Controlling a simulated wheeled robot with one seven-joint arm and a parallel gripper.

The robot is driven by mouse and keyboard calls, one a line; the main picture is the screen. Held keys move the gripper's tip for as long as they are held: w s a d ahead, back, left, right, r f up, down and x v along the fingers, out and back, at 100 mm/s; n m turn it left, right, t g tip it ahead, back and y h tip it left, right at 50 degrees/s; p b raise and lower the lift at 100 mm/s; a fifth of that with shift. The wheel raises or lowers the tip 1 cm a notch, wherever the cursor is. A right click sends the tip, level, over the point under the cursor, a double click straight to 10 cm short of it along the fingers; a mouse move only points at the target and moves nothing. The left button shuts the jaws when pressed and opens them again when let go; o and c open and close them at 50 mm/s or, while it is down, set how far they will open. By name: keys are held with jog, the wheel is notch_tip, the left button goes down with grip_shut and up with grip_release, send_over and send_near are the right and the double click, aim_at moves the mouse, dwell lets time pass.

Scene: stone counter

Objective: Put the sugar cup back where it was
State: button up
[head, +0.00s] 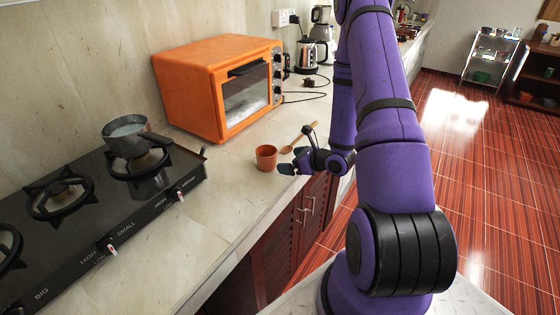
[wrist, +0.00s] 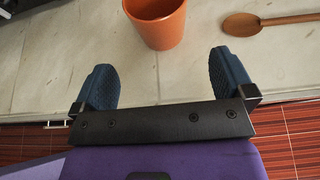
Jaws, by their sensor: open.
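An orange cup (head: 266,158), which looks like the sugar cup, stands upright on the stone counter near its front edge. In the wrist view the cup (wrist: 156,22) is at the top centre, partly cut off by the frame, and its contents cannot be made out. My gripper (head: 286,170) is at the counter's edge, just right of the cup. In the wrist view my gripper (wrist: 160,78) is open, with its two blue fingers apart and pointing towards the cup. The cup lies beyond the fingertips, apart from them, and nothing is between the fingers.
A wooden spoon (head: 299,138) lies on the counter right of the cup. An orange toaster oven (head: 205,85) stands behind. A black gas stove (head: 100,205) with a pot (head: 126,137) is on the left. Bare counter (head: 215,185) lies between stove and cup.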

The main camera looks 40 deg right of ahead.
jog(key=s+a+r+n+g+y, duration=0.35)
jog(key=a+r+n, duration=0.55)
jog(key=r, duration=0.3)
jog(key=s+a+r+n+g+y, duration=0.3)
jog(key=s+a+r+n+g, duration=0.15)
jog(key=a+r+n, duration=0.6)
jog(key=s+d+r+n+h, duration=0.1)
jog(key=s+r+n+h, duration=1)
jog(key=s+r, duration=0.4)
jog(key=shift+s+r+n+t, duration=0.35)
jog(key=shift+s+n, duration=0.4)
jog(key=shift+s, duration=0.45)
